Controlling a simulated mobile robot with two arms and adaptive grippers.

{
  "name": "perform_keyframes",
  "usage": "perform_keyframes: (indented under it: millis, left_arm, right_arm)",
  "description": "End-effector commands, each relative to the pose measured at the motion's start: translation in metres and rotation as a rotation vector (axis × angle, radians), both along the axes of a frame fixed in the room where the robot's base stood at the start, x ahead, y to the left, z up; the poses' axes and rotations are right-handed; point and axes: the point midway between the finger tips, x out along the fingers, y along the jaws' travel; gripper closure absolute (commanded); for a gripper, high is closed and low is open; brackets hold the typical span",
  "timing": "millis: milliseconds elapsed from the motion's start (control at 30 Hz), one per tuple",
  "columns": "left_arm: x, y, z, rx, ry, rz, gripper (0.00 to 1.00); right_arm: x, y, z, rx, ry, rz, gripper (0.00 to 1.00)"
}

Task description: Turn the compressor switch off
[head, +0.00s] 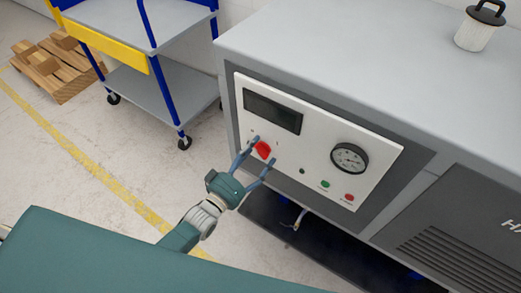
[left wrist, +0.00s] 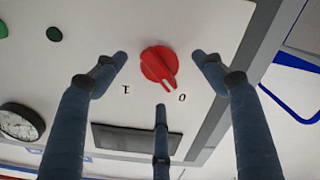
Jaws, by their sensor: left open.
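The compressor switch is a red rotary knob (head: 263,149) on the white control panel (head: 290,148). In the left wrist view the knob (left wrist: 158,64) shows up close, between marks "1" (left wrist: 126,89) and "0" (left wrist: 182,97); its pointed ridge aims toward the "0" side. My left gripper (head: 265,149) is open in front of the panel, its fingers spread around the knob. In the left wrist view its three fingers (left wrist: 160,72) stand apart from the knob, with no contact visible. My right gripper is not in view.
The panel also carries a dark display (head: 272,111), a round gauge (head: 349,158), a green button (head: 325,184) and a red button (head: 349,197). A blue-framed cart (head: 150,85) stands left of the machine. A white canister (head: 476,32) sits on the machine top (head: 350,50).

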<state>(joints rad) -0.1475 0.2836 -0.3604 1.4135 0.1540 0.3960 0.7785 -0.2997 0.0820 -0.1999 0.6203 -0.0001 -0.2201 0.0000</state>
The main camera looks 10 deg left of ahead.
Motion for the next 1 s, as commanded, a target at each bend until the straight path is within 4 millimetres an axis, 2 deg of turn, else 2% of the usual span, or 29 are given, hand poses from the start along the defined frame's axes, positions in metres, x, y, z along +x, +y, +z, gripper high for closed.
perform_keyframes:
  millis: [367, 1000]
  left_arm:
    - [-0.003, 0.0, -0.002, 0.001, 0.004, -0.001, 0.3]
    - [-0.05, 0.017, -0.001, 0.002, 0.005, 0.0, 0.3]
  right_arm:
    - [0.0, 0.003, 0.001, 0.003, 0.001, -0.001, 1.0]
    - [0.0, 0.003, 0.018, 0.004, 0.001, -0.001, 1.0]
